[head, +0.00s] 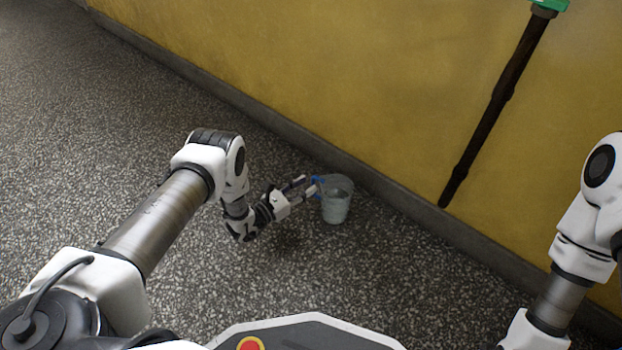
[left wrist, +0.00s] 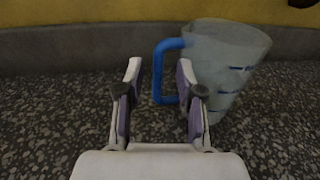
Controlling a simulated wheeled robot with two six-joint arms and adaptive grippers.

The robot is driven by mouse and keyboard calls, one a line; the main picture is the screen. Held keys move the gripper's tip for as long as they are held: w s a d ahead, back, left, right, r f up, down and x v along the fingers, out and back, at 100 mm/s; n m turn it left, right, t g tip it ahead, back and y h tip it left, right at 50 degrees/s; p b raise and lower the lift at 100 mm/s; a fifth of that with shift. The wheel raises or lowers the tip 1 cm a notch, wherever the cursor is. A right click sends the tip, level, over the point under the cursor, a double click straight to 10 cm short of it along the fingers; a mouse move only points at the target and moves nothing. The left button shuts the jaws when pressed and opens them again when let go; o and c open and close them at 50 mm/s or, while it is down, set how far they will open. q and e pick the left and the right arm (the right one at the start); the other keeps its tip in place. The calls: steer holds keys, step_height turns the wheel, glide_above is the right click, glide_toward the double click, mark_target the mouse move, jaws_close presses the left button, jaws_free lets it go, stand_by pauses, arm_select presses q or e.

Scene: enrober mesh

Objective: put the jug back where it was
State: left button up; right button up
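The jug (head: 337,203) is a translucent, greyish measuring jug with a blue handle (head: 318,181). It stands upright on the speckled floor near the foot of the yellow wall. In the left wrist view the jug (left wrist: 224,75) is on the right, with its blue handle (left wrist: 166,72) pointing left. My left gripper (head: 308,186) is at the handle side of the jug. In the left wrist view its two fingers (left wrist: 158,78) are apart, with the handle in line with the gap between them. I cannot tell whether a finger touches the handle. My right gripper is out of view.
A dark skirting (head: 395,205) runs along the yellow wall (head: 300,80) just behind the jug. A dark pole with a green head (head: 500,95) leans on the wall to the right. The speckled floor (head: 90,130) is clear on the left.

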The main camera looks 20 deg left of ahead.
arm_select(q)
steer(key=p+v, duration=0.3)
steer(key=v, duration=0.6)
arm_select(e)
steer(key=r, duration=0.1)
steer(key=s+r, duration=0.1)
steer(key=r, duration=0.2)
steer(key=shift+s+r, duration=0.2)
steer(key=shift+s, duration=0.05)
